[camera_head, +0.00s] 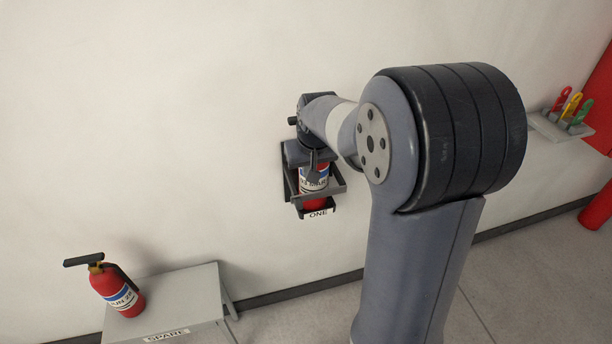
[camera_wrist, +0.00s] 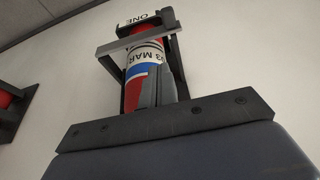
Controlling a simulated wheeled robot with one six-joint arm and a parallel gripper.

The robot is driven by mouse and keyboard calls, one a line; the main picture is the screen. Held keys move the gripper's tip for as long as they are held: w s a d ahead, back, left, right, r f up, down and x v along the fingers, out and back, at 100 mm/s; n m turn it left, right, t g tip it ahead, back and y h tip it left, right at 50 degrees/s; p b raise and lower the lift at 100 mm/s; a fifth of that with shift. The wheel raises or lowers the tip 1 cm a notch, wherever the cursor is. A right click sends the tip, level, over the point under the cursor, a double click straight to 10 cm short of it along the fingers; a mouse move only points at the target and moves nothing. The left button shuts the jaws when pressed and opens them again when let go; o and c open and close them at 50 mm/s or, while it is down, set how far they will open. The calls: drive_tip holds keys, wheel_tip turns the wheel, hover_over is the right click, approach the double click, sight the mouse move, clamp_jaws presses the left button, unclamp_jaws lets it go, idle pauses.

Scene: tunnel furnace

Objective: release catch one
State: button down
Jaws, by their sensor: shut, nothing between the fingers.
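A red extinguisher (camera_head: 314,188) with a white and blue label hangs in a dark wall bracket. A white plate reading ONE (camera_head: 318,214) sits at the bracket's foot. A grey bar (camera_head: 322,194) crosses the extinguisher's front; I take it for the catch, and it looks closed. My gripper (camera_head: 314,170) is in front of the extinguisher's upper part, with its fingers shut and empty. In the wrist view, the picture is upside down: the extinguisher (camera_wrist: 136,88) stands behind my fingers (camera_wrist: 157,92), and the bar (camera_wrist: 138,39) shows beyond them. Whether the fingers touch anything, I cannot tell.
A grey stand marked SPARE (camera_head: 190,290) carries another red extinguisher (camera_head: 118,288) at lower left. A small shelf (camera_head: 560,127) with coloured tags is on the right wall. Another dark bracket (camera_wrist: 12,112) shows at the wrist view's left edge.

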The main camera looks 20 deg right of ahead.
sight(306, 200)
drive_tip(key=p+x, duration=0.1)
drive_tip(key=x, duration=0.8)
drive_tip(key=shift+w+f, duration=0.1)
drive_tip(key=shift+s+n+b, duration=0.35)
drive_tip(key=shift+s+n, duration=0.05)
drive_tip(key=shift+s, duration=0.1)
drive_tip(key=shift+s+f+n+y+b, duration=0.15)
drive_tip(key=shift+s+n+y+b, duration=0.25)
drive_tip(key=shift+s+n+b, duration=0.55)
drive_tip(key=s+d+n+g+y+b, duration=0.3)
drive_tip(key=s+d+n+b, duration=0.4)
drive_tip(key=d+n, duration=0.6)
drive_tip(key=shift+s+d+r+n+g, duration=0.25)
drive_tip(key=shift+s+n+g, duration=0.65)
drive_tip(key=shift+n, duration=1.25)
drive_tip(key=shift+s+d, duration=0.1)
drive_tip(key=shift+s, duration=0.1)
